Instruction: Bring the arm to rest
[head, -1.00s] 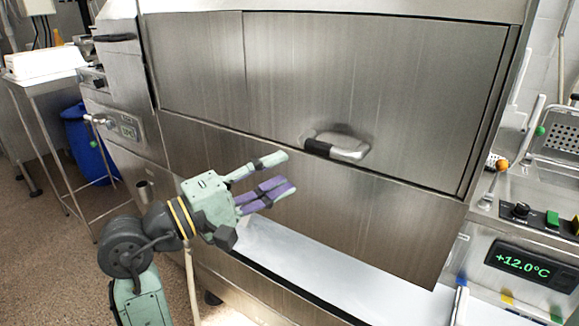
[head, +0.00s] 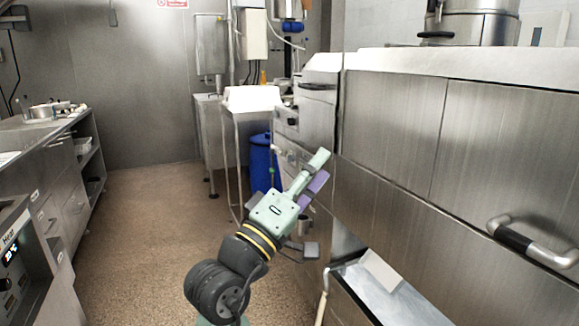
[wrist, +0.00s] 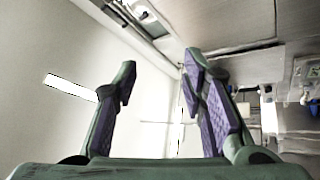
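My gripper (head: 318,172) is raised in front of the steel machine's left part in the head view, with its green and purple fingers pointing up and to the right. In the wrist view my gripper (wrist: 158,80) has its two fingers wide apart, with nothing between them. The gripper is open and empty. No held object shows in either view.
The steel machine (head: 400,135) with a bar handle (head: 525,243) fills the right side. A blue barrel (head: 262,163) and a steel stand (head: 232,130) are behind the arm. A steel counter (head: 50,135) lines the left. Speckled floor (head: 140,215) between is clear.

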